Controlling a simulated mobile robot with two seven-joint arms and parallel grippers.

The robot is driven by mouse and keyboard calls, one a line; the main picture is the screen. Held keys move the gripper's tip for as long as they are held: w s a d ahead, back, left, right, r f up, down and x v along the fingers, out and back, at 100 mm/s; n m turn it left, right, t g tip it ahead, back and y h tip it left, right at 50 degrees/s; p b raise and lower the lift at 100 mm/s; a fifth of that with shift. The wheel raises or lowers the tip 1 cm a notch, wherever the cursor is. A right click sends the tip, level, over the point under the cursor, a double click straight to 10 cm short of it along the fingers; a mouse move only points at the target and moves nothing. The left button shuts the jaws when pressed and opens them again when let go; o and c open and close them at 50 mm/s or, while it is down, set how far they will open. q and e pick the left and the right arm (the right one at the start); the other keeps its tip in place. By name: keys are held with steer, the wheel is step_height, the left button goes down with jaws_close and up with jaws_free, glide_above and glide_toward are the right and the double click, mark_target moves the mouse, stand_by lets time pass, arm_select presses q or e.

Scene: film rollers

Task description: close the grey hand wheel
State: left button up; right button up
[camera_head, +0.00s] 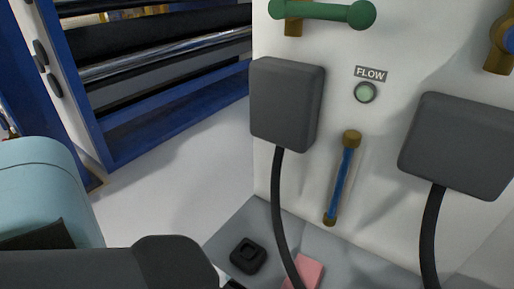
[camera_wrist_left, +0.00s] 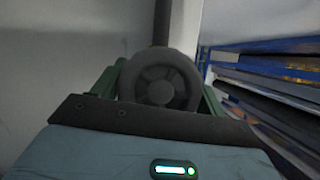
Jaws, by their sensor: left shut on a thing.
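The grey hand wheel (camera_wrist_left: 160,86) is dark, round and spoked, and it fills the middle of the left wrist view. A dark upright pipe or stem shows behind it. My left gripper (camera_wrist_left: 162,76) has a green finger on each side of the wheel and is shut on it. In the head view only parts of my left arm show at the lower left; its fingers and the wheel cannot be made out there. My right gripper is in neither view.
A white panel carries two dark grey boxes (camera_head: 286,103) (camera_head: 462,146) with black cables. It also has a green-handled bar (camera_head: 320,11), a round FLOW light (camera_head: 366,92) and a blue sight tube (camera_head: 342,180). A black block (camera_head: 248,256) and pink pad (camera_head: 304,272) lie below. A blue-framed roller machine (camera_head: 165,110) stands left.

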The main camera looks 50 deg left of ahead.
arm_select(q)
steer(key=shift+m+y, duration=0.6)
steer(key=shift+m, duration=0.1)
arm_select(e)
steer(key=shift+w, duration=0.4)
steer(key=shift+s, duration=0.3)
arm_select(q)
steer(key=o, duration=1)
steer(key=shift+c, duration=0.2)
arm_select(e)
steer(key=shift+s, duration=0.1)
